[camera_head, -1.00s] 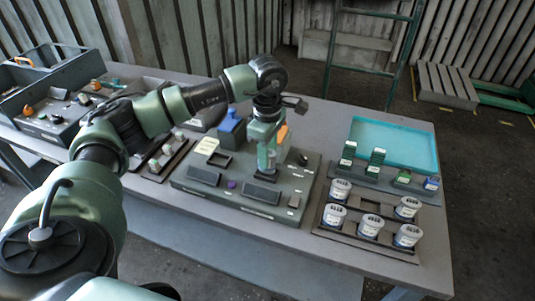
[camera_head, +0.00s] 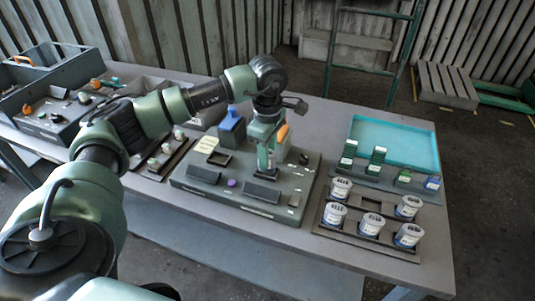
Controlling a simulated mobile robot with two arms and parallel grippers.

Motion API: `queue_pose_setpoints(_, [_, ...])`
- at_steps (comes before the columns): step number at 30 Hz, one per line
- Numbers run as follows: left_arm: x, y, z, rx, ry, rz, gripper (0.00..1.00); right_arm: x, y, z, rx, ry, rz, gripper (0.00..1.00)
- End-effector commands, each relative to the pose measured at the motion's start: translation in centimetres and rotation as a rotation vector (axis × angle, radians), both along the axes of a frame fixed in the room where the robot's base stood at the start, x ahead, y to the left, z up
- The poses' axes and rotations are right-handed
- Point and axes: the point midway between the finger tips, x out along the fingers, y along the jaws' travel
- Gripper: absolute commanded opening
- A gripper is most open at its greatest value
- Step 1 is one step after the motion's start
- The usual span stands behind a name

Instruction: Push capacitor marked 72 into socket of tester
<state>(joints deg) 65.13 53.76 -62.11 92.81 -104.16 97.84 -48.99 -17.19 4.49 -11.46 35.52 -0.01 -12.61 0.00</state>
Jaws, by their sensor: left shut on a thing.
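The tester (camera_head: 185,181) is a grey box with sloped panels and a purple knob in the middle of the table. My left gripper (camera_head: 266,168) points down over its middle right part. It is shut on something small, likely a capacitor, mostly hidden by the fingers. The socket beneath is hidden too, so I cannot tell whether the held piece touches it. No number 72 is legible. My right gripper is not in view.
A dark tray (camera_head: 373,205) on the right holds several white labelled cans and has an empty place. Green and blue parts stand behind it, before a teal tray (camera_head: 395,140). A blue part (camera_head: 231,126) stands behind the tester.

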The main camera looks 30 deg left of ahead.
Motion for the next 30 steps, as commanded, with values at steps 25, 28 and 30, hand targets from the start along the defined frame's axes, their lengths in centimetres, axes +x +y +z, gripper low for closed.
queue_pose_setpoints(25, [0.0,0.0,-1.4,0.000,0.000,0.000,0.54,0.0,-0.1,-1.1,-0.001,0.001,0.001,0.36])
queue_pose_setpoints(28, [0.0,0.0,-1.4,0.000,0.000,0.000,0.54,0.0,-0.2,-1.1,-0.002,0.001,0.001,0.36])
queue_pose_setpoints(30, [0.0,0.0,-1.4,0.000,0.000,0.000,0.54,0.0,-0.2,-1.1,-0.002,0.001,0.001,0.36])
